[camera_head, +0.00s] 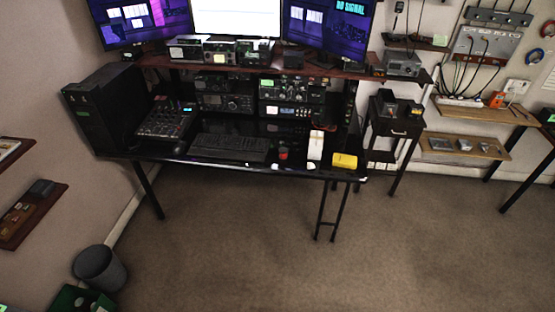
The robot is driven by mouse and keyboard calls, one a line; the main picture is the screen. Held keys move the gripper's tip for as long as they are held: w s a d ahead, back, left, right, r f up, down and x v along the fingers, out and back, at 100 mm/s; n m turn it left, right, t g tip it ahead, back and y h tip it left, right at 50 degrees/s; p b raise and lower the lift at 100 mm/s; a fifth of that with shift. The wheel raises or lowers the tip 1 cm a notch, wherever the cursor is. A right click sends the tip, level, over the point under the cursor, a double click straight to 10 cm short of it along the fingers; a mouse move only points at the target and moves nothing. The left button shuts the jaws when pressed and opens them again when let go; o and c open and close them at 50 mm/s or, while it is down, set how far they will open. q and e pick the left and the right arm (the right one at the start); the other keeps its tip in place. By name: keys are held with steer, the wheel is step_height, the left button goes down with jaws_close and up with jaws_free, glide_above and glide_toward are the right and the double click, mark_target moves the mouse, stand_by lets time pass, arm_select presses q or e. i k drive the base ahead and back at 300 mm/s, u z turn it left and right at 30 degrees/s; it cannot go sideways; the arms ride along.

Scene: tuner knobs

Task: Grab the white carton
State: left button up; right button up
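The white carton (316,146) stands upright on the black desk (190,153), right of the middle and near the front edge. It is tall and narrow, with a small darker mark near its top. A yellow object (344,161) lies on the desk just right of it. A small dark and red item (283,153) is on its left. Neither of my grippers shows in the head view, and nothing is touching the carton.
A keyboard (229,147), a mixer (166,122) and radio units (291,95) fill the desk. A black computer tower (106,108) is at its left end. A side stand (393,122) is to the right. The carpet (260,240) in front is clear; a bin (101,268) is lower left.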

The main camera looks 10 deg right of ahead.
mark_target(314, 148)
steer(key=u, duration=0.25)
steer(key=k, duration=0.4)
steer(key=z, duration=0.95)
steer(key=i, duration=0.75)
steer(key=z, duration=0.55)
steer(key=i, duration=0.8)
steer(key=u, duration=0.85)
steer(key=i, duration=0.75)
steer(key=u, duration=0.8)
